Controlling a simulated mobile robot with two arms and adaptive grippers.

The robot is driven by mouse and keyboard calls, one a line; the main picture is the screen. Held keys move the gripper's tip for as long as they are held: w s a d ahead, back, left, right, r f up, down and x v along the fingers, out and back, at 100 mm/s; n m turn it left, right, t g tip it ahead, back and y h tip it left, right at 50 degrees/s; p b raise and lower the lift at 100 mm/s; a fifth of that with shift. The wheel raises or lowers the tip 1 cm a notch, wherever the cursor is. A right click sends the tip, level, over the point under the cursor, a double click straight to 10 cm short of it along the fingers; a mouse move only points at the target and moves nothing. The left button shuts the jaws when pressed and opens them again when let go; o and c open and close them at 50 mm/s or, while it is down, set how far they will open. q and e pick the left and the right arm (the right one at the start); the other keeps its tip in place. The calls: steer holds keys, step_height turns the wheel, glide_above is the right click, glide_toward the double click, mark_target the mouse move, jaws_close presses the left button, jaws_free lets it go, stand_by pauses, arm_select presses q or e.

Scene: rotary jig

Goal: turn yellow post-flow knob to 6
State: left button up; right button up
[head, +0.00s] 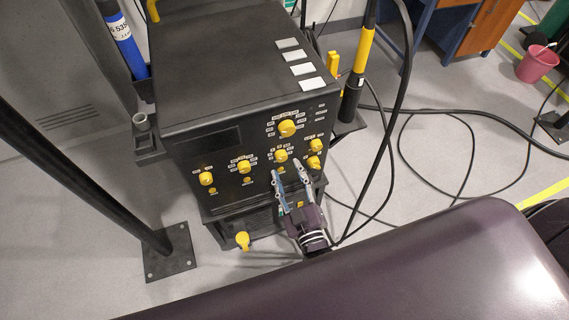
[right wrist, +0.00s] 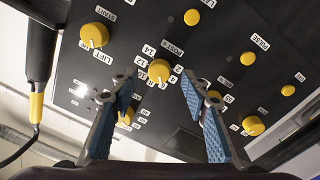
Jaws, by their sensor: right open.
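The yellow post-flow knob (right wrist: 159,71) sits on the black panel, with a ring of white number labels and a "POST" label beside it. In the head view the matching knob (head: 281,155) appears to be the middle one on the machine's front. My right gripper (head: 287,172) is in front of the panel, fingers pointing at it. Its jaws are open and empty. In the right wrist view the blue-padded fingers (right wrist: 158,84) lie on either side of the knob, apparently short of it. The knob's pointer setting is too small to read. My left gripper is not in view.
Other yellow knobs are close by, including a large upper one (head: 287,128), right-hand ones (head: 314,161) and left-hand ones (head: 206,179). A black and yellow torch (head: 365,50) and cables hang right of the machine. A black post (head: 150,235) stands at left.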

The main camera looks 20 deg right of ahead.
steer(key=s, duration=0.8)
steer(key=shift+s, duration=0.25)
steer(key=shift+f, duration=0.15)
steer(key=s+a+f+g+y, duration=0.1)
steer(key=s+f+g, duration=0.3)
steer(key=f, duration=0.8)
steer(key=s+a+f+g+y, duration=0.1)
steer(key=s+f+g, duration=0.35)
steer(key=f, duration=0.75)
steer(key=s+d+f+m+g+h, duration=0.1)
steer(key=s+d+f+g, duration=0.3)
steer(key=s+f, duration=0.3)
steer(key=s+d+f+m+g+h, duration=0.1)
steer(key=s+d+f+g, duration=0.4)
steer(key=s, duration=1)
step_height(320, 180, down, 3)
steer(key=shift+d+m, duration=0.5)
steer(key=shift+d, duration=0.2)
steer(key=shift+s, duration=0.1)
